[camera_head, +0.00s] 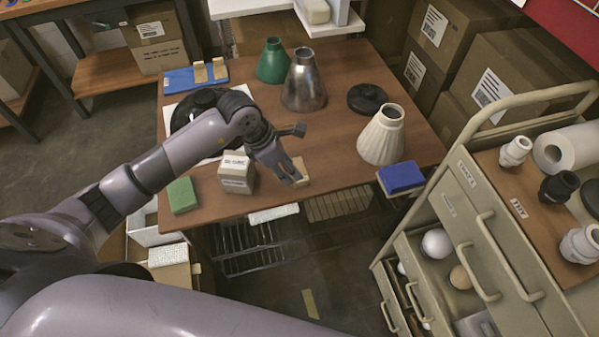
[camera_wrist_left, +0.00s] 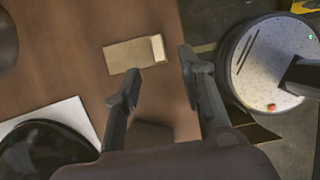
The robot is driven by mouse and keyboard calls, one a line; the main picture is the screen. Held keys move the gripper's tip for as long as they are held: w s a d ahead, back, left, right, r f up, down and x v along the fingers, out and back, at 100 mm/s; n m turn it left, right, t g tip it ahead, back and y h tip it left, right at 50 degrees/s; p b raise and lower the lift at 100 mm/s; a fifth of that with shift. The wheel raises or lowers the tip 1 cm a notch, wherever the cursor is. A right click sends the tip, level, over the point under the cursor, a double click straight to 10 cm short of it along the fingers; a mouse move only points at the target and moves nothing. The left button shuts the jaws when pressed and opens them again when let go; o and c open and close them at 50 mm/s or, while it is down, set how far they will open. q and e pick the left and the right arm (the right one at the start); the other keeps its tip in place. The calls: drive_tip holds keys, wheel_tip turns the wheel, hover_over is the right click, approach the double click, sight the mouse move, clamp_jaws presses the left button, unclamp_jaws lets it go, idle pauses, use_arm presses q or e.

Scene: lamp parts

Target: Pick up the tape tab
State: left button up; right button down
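A small tan piece that looks like the tape tab (camera_head: 302,168) lies on the brown table near its front edge. In the left wrist view the tan tab (camera_wrist_left: 130,56) lies flat, with a paler raised part at its right end. My left gripper (camera_head: 297,155) is above the table beside the tab and partly hides it in the head view. In the wrist view the fingers of the left gripper (camera_wrist_left: 157,65) are spread and empty, with the tab just beyond them, more towards the left finger. My right gripper is not in view.
A white labelled box (camera_head: 236,173) and a green block (camera_head: 182,195) stand left of the gripper. A black disc (camera_wrist_left: 45,155) lies on a white sheet. Cream (camera_head: 382,137), metal (camera_head: 304,82) and green (camera_head: 272,62) shades stand further back. A drawer cart (camera_head: 470,215) is at right.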

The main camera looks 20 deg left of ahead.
use_arm(q)
drive_tip(key=shift+x, duration=1.15)
drive_tip(key=x, duration=0.2)
drive_tip(key=p+x, duration=0.1)
drive_tip(key=x, duration=0.1)
drive_tip(key=shift+w+d+r+p, duration=0.15)
drive_tip(key=shift+w+d+p, duration=0.05)
drive_tip(key=shift+p, duration=0.1)
drive_tip(key=shift+w+d+f, duration=0.1)
drive_tip(key=shift+d+f, duration=0.05)
drive_tip(key=shift+f, duration=0.35)
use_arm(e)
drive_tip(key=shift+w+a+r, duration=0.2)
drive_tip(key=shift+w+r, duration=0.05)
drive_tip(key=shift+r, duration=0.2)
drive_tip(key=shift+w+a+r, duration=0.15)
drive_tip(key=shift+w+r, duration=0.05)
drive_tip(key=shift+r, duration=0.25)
use_arm(q)
drive_tip(key=shift+c, duration=0.4)
drive_tip(key=c, duration=0.5)
drive_tip(key=shift+c, duration=1.4)
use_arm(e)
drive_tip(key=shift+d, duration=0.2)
use_arm(q)
drive_tip(key=shift+r, duration=0.1)
